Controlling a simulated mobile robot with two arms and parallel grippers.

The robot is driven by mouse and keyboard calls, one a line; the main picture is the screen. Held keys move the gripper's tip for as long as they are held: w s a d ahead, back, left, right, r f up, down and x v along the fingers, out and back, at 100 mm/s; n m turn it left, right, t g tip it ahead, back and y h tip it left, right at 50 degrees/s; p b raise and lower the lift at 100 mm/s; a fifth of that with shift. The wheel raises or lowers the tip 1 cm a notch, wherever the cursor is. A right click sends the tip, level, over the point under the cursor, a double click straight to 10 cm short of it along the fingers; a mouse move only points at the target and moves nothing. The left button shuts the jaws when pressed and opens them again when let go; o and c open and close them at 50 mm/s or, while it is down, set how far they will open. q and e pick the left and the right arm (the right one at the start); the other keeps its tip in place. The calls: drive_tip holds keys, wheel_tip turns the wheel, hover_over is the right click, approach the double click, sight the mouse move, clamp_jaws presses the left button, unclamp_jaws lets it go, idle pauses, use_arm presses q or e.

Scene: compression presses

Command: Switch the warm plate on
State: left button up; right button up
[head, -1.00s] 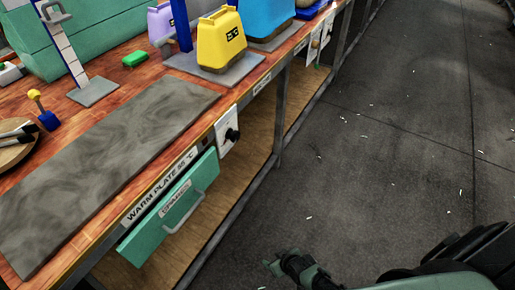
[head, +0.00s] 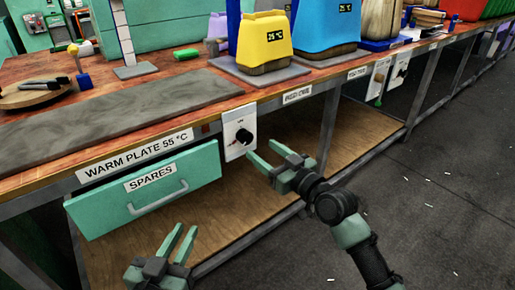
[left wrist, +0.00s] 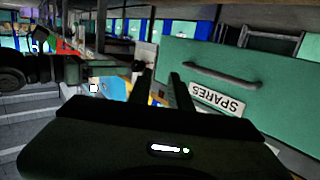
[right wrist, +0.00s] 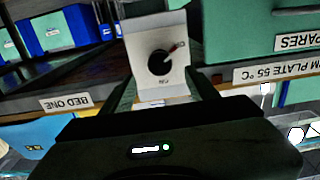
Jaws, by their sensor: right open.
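The warm plate (head: 120,110) is a grey slab on the wooden bench, labelled "WARM PLATE 55 °C" on the front edge. A white switch panel (head: 232,153) with a black round knob (head: 243,136) hangs at the bench front. In the right wrist view the knob (right wrist: 158,62) has a reddish pointer, beside an "ON" mark that appears upside down. My right gripper (head: 262,150) is open and empty, facing the panel, its fingers either side of the knob in its wrist view but apart from it. My left gripper (head: 186,229) is open and empty below the drawer.
A green "SPARES" drawer (head: 110,205) sits left of the panel, with a handle (head: 158,197). A yellow press (head: 265,42) and a blue press (head: 325,30) stand on the bench. A wooden lower shelf (head: 235,205) lies below.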

sight(248, 139)
drive_tip(key=b+x, duration=0.1)
drive_tip(key=x, duration=0.5)
drive_tip(key=shift+f, duration=0.1)
use_arm(q)
wheel_tip(248, 139, up, 8)
drive_tip(key=t+h, duration=0.1)
drive_tip(key=t, duration=0.3)
drive_tip(key=shift+d+f, duration=0.25)
drive_tip(key=shift+d, duration=0.2)
use_arm(e)
drive_tip(key=shift+w+a, duration=0.3)
drive_tip(key=shift+w, duration=0.05)
use_arm(q)
drive_tip(key=shift+f, duration=0.1)
use_arm(e)
clamp_jaws()
